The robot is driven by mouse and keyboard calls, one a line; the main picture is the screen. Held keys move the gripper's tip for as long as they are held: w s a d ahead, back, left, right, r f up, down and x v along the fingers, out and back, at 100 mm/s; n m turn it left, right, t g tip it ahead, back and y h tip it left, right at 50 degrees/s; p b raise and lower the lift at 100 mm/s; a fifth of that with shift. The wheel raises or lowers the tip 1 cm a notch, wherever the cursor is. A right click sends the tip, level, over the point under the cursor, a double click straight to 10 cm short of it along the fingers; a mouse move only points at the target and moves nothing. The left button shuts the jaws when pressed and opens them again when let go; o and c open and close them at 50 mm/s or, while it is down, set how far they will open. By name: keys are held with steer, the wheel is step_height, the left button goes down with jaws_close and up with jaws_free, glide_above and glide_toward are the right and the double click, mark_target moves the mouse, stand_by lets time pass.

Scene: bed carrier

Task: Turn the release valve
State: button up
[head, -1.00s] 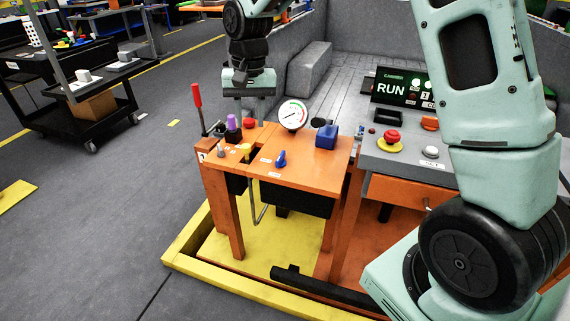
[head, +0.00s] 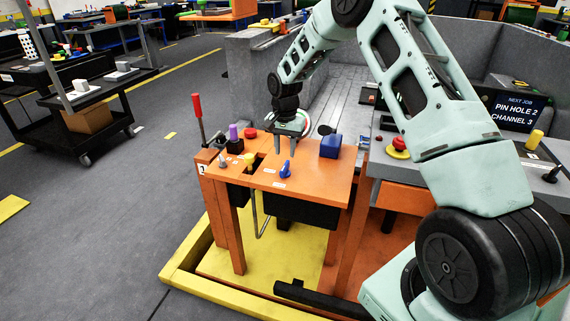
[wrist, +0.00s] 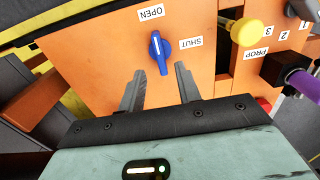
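The release valve appears to be the small blue knob (head: 285,169) on the orange bench top (head: 315,176). In the head view my gripper (head: 279,156) is over the bench just behind the knob.
A yellow knob (wrist: 247,32) and a purple-topped handle (wrist: 300,82) stand to the right in the wrist view. In the head view a red lever (head: 198,112), a red button (head: 251,134) and a blue block (head: 330,146) surround the bench top. The sign reads PIN HOLE 2, CHANNEL 3 (head: 522,108).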

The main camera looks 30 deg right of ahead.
mark_target(285, 165)
step_height(285, 165, down, 6)
steer(key=shift+f, duration=0.1)
stand_by(0.4)
jaws_close()
